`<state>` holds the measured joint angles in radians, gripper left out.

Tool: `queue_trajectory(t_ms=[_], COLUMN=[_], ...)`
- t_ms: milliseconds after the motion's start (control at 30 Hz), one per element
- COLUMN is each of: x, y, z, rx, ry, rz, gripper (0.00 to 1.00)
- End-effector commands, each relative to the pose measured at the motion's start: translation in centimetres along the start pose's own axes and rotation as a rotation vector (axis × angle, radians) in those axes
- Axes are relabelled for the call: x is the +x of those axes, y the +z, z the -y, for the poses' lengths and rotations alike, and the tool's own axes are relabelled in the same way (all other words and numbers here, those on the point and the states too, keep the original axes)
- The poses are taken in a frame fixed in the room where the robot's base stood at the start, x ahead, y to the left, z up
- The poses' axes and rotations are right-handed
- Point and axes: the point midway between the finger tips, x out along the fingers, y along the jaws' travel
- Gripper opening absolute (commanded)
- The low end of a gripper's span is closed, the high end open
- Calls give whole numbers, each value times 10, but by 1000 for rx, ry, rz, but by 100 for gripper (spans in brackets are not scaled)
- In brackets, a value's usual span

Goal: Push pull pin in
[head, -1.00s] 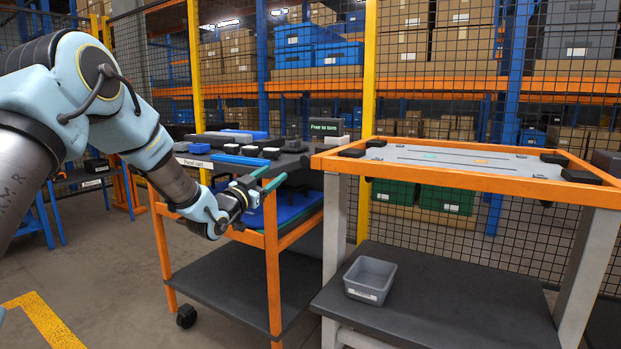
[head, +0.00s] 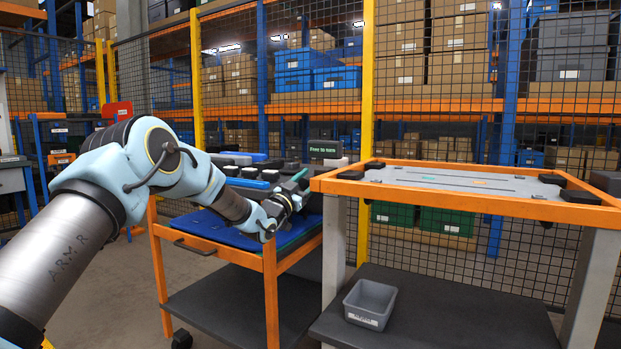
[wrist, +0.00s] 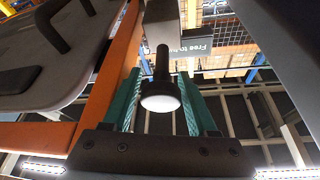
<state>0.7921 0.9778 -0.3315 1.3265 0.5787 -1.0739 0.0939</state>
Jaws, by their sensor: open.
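In the wrist view the pull pin shows a dark stem and a round knob (wrist: 160,97) with a pale end face. The stem comes out of a grey block (wrist: 162,24). My gripper (wrist: 158,74) is open, its two teal fingers on either side of the knob with gaps on both sides. The knob's depth between the fingers is hard to judge. In the head view my gripper (head: 297,183) is over the cart, left of the orange-framed table (head: 450,205). I cannot make out the pin there. A dark sign reading "Free to turn" (head: 324,149) stands behind the gripper.
The orange cart (head: 270,285) holds several dark and blue items under the arm. The table's frame edge is close to the right of my gripper. A grey bin (head: 370,304) sits on the lower shelf. Mesh fencing (head: 420,135) stands behind.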

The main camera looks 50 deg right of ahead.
Motion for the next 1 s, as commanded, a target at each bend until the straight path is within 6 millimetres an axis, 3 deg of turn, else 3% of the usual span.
queue_trajectory(t_ms=[300,833,1000], x=[3,3,2], y=[0,0,0], z=[0,0,0], rx=[0,0,0], ry=[0,0,0], rz=[1,1,1], gripper=[58,0,0])
